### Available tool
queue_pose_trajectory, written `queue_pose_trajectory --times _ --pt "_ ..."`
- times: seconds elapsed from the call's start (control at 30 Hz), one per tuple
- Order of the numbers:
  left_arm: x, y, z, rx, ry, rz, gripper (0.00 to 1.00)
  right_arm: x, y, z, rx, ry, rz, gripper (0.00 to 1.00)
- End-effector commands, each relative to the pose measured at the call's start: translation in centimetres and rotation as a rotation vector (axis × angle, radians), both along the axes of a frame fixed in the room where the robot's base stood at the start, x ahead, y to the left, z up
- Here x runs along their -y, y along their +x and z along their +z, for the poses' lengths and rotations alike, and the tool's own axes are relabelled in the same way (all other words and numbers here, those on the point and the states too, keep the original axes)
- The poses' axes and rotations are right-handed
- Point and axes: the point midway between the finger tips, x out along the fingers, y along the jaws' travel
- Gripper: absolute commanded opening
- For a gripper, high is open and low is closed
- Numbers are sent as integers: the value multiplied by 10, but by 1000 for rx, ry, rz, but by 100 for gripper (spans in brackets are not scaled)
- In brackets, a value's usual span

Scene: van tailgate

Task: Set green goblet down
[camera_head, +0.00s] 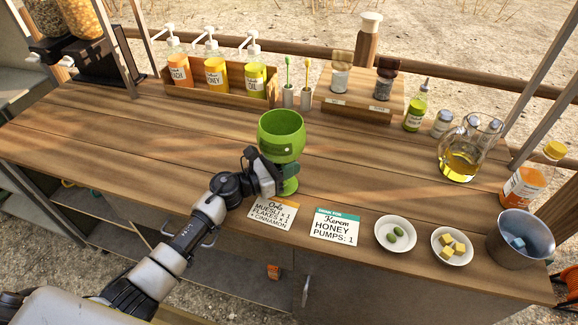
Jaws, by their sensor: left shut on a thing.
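The green goblet (282,129) is upright near the middle of the wooden counter (150,137), just behind the order card marked Orla (272,209). My left gripper (271,172) is shut on the goblet's stem, below the bowl. The gripper covers part of the stem. The green foot shows just behind the card's top edge. I cannot tell whether the foot touches the counter. My right gripper is not in view.
A card marked Kerem (335,227), a dish with green items (396,221), a dish of yellow cubes (466,260) and a metal bucket (503,252) line the front edge. A pump-bottle rack (245,99) and a glass pitcher (481,131) stand behind. The counter's left part is clear.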

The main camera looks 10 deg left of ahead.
Motion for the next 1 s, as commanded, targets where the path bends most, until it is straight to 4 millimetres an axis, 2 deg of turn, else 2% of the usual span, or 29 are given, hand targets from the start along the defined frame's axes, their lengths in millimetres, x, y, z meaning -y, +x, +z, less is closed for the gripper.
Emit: queue_pose_trajectory --times 0.33,0.37,0.5,0.87,1.0 --pt "0 0 -3 1 1 0 0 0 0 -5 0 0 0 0" --pt "0 0 -3 1 1 0 18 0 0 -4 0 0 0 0" --pt "0 0 -2 1 1 0 40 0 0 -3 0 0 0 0" --pt "0 0 3 1 1 0 41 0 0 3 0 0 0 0" --pt "-16 -14 -3 -1 5 2 41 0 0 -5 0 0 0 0"
